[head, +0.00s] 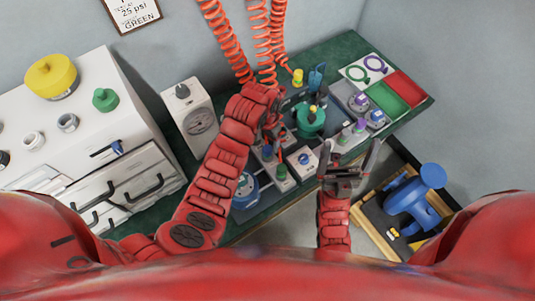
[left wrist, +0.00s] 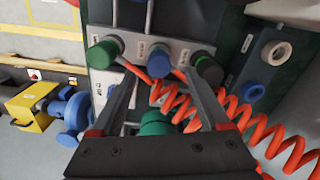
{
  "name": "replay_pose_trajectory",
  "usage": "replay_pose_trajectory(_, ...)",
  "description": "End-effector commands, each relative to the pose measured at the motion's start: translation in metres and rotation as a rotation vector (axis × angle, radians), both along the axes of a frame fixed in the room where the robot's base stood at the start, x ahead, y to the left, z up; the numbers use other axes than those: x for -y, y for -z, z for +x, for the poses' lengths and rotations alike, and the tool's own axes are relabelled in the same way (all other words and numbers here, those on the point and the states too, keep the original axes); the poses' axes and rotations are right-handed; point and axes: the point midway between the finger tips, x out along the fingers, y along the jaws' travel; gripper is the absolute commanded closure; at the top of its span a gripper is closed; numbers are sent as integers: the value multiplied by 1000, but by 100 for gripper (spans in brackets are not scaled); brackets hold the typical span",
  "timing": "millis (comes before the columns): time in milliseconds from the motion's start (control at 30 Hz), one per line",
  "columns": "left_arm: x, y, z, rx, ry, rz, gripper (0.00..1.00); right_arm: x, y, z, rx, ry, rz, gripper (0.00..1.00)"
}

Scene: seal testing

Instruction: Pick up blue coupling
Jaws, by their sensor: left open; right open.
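In the head view a blue fitting (head: 317,76) stands upright near the back of the green table, beside a yellow fitting (head: 297,79) on a red coiled hose. I cannot tell for sure whether it is the blue coupling. My left gripper (head: 277,126) is over the equipment, left of the green round part (head: 310,121), its jaws partly hidden. In the left wrist view my left gripper (left wrist: 162,82) is open. A red coiled hose crosses between its fingers, and a blue cap (left wrist: 158,60) shows beyond them. My right gripper (head: 347,158) is open and empty at the table's front edge.
A gauge box (head: 196,118) and a white drawer cabinet (head: 125,125) stand at left. Red coiled hoses (head: 262,45) hang from above. A blue device (head: 412,198) sits in a lower tray at right.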

Motion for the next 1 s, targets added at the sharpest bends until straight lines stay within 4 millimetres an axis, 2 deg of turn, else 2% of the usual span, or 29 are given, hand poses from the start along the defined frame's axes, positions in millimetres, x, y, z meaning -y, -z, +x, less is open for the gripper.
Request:
replay_pose_trajectory(433,2,45,-1,-5,-1,3,21,0,-17,0,0,0,0,0)
replay_pose_trajectory(700,2,50,0,-1,0,1,21,0,-16,0,0,0,0,0)
replay_pose_trajectory(1000,2,50,0,-1,-1,1,75,0,-16,0,0,0,0,0)
